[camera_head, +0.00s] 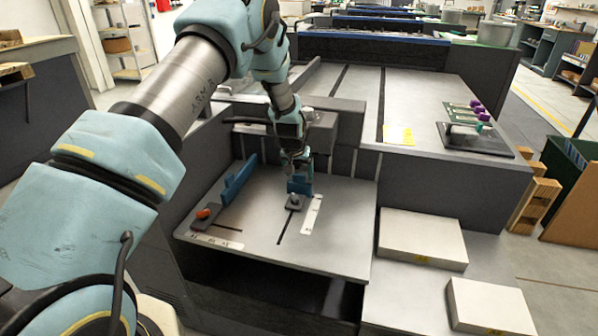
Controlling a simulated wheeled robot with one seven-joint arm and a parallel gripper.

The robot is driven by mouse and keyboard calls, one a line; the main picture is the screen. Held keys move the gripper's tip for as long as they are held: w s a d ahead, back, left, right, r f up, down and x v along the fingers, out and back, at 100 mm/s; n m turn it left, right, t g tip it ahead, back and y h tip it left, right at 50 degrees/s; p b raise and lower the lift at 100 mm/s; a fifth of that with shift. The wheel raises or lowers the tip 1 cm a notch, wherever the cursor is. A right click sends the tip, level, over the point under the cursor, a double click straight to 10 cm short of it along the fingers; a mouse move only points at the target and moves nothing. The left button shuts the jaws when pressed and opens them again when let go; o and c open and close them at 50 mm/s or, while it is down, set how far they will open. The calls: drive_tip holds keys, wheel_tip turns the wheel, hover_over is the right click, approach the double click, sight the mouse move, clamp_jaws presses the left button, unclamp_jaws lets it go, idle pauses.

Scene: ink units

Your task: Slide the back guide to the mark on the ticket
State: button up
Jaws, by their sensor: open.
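A blue upright guide (299,187) stands on the pale feed table (342,240), at the back end of a dark slot (287,226). A grey block with a small knob (294,203) sits at its front. A white scale strip (312,214) lies right of the slot; its marks are too small to read. My gripper (296,171) is open, pointing down just above or at the top of this guide. I cannot tell whether it touches. A yellow paper (399,135), perhaps the ticket, lies on the machine's upper deck; its print is unreadable.
A longer blue guide (238,179) stands at the table's left, with an orange knob (204,213) and a scale strip (217,242) at the front edge. Two pale stacks (422,238) (490,306) lie right. A dark tray (476,140) holds coloured-capped items.

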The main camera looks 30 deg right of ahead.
drive_tip(key=shift+c, duration=0.3)
clamp_jaws()
idle(0.5)
